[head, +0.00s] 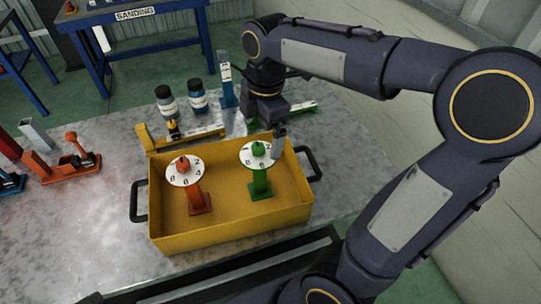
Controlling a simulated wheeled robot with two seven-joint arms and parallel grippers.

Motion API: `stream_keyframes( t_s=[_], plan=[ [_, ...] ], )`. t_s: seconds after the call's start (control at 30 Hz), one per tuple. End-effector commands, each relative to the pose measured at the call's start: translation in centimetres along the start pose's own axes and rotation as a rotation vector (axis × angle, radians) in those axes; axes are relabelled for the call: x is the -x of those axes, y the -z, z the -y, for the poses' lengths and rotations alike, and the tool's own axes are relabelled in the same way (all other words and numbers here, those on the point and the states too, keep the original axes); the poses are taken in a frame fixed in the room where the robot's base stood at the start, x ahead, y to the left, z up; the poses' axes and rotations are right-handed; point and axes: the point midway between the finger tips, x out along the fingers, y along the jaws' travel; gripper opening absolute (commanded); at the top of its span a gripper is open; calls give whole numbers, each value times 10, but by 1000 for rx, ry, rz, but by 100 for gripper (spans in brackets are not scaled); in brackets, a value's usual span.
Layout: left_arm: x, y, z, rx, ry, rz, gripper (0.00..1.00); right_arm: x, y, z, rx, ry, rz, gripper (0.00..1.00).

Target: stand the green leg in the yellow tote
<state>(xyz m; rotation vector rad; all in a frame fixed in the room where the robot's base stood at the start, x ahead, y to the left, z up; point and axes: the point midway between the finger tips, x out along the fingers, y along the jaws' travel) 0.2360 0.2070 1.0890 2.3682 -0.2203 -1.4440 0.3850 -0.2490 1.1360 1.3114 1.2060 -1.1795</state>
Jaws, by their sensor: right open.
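The green leg (260,178) stands upright in the right half of the yellow tote (230,237), on its square foot, with a white numbered disc near its top. An orange leg (195,195) with a similar disc stands in the tote's left half. My right gripper (269,135) is open at the tote's back wall, just behind and above the green leg's top. It appears apart from the leg, though the exact gap is hard to tell. My left gripper is not in view.
Behind the tote are a yellow part (190,138), two dark-capped bottles (198,100) and an upright blue part (226,85). A green part (300,108) lies behind my right gripper. Orange parts (70,165) lie at the left. The grey table (105,215) is clear left of the tote.

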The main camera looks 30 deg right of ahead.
Motion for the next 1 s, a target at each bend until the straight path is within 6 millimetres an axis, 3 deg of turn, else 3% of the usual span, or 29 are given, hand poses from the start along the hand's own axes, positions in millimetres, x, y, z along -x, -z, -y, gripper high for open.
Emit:
stream_keyframes(
  t_s=[0.2,0.3,0.43,0.6,1.0],
  plan=[
    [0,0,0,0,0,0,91,-8,7,86,-776,-112,-265,100],
    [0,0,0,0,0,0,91,-18,17,117,-1124,-123,-392,100],
    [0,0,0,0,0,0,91,-33,28,142,-1448,-112,-515,100],
    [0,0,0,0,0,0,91,-42,33,152,-1619,-96,-582,100],
    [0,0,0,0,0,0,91,-42,34,152,-1624,-93,-582,100]
  ],
)
